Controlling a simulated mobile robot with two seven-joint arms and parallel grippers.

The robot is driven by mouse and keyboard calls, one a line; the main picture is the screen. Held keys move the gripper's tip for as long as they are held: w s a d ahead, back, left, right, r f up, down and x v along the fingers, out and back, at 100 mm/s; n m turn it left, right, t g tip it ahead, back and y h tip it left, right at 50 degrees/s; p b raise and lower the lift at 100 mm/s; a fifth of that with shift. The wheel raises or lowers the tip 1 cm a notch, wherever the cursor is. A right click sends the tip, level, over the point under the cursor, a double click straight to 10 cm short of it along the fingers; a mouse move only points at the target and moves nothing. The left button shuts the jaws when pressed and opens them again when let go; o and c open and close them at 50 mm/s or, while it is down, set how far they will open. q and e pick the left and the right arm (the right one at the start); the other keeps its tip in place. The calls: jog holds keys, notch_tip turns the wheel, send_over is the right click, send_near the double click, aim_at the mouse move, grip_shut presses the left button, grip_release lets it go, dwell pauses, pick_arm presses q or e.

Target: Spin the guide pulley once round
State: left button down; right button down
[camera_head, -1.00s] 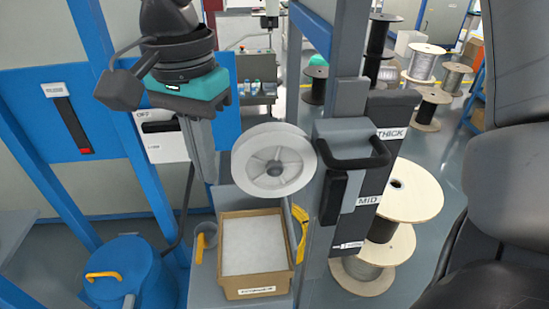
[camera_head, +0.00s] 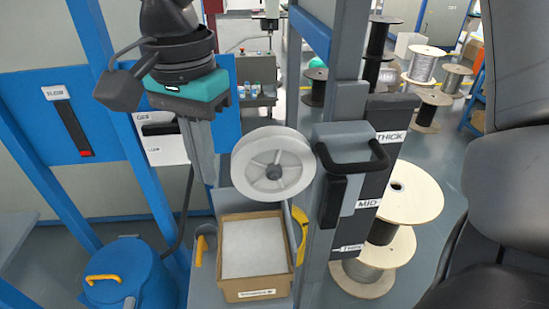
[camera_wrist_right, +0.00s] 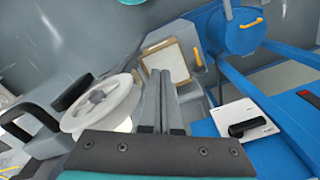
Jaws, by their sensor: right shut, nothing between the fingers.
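The guide pulley (camera_head: 252,165) is a pale grey wheel with a dark hub. It is mounted beside a grey upright post, above a cardboard box. In the right wrist view it shows at the left (camera_wrist_right: 118,107). My right gripper (camera_head: 208,180) hangs down from the upper left in the head view, just left of the pulley's rim. Its fingers also show in the wrist view (camera_wrist_right: 162,78), side by side, shut and empty. The fingers look apart from the pulley, though the exact gap is hard to judge. My left gripper is out of view.
The cardboard box (camera_head: 226,284) stands below the pulley. A black-handled slider on a THICK/MID panel (camera_head: 385,165) is right of the post. A blue frame (camera_head: 118,115) and switch panel lie left, with a blue drum (camera_head: 128,278) below. Cable spools (camera_head: 415,195) stand right.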

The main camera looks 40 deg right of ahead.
notch_tip(320, 180, up, 8)
jog(key=p, duration=0.5)
jog(key=shift+f, duration=0.2)
jog(key=shift+s+d, duration=0.5)
jog(key=shift+d, duration=0.3)
jog(key=shift+s+d, duration=0.45)
jog(key=shift+d, duration=0.3)
jog(key=shift+s+d, duration=0.5)
jog(key=shift+d, duration=0.3)
jog(key=shift+f+b, duration=0.25)
jog(key=shift+b, duration=0.15)
